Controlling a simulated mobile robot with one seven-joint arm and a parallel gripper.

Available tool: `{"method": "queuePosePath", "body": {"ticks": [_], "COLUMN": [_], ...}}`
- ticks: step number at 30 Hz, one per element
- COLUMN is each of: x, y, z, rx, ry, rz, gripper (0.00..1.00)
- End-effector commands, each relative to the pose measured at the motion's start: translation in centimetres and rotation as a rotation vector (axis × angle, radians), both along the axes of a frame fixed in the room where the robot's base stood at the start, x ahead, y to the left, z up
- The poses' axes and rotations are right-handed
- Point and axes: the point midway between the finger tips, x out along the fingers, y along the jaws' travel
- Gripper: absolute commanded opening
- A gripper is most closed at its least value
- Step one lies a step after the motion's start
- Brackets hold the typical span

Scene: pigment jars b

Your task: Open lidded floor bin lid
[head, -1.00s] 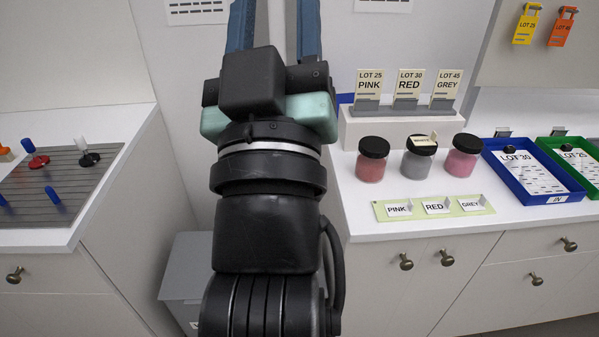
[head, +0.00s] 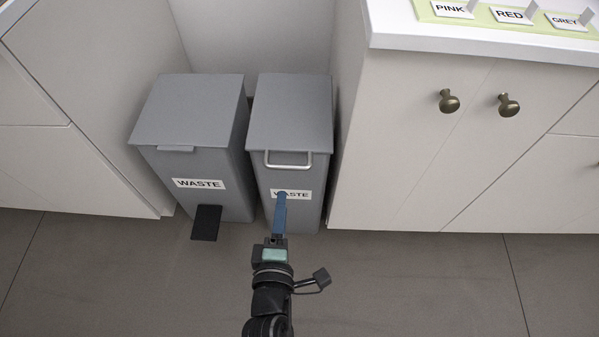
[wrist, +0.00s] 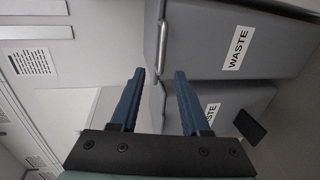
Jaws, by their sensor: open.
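Two grey lidded bins marked WASTE stand side by side on the floor, both lids shut. The right bin (head: 292,172) has a metal bar handle (head: 288,160) on the front edge of its lid (head: 290,112). The left bin (head: 190,165) has a small tab on its lid (head: 190,110) and a black pedal (head: 206,222) at its foot. My gripper (head: 281,197) is open and empty, in front of the right bin, covering part of its label. In the wrist view, the handle (wrist: 162,45) appears ahead, roughly between my blue fingertips (wrist: 158,74), apparently not touching them.
The bins stand in a gap between a left cabinet (head: 75,150) and a right cabinet (head: 400,150) with brass knobs. The counter (head: 480,45) overhangs at the upper right. The floor (head: 430,280) in front is clear.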

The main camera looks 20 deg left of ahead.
Motion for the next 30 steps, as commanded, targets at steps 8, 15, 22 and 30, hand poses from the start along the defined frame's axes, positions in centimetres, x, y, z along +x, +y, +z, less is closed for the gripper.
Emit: {"method": "queuePosePath", "body": {"ticks": [8,15,22,30], "x": [2.1,6.2,9.8,11.8], "y": [0.9,2.0,3.0,3.6], "z": [-1.0,-1.9,-2.7,-3.1], "rx": [-0.011,-0.008,-0.008,-0.008], "ry": [-0.001,0.000,0.002,0.003], "rz": [0.010,0.008,0.006,0.006], "gripper": [0.46,0.46,0.46,0.46]}}
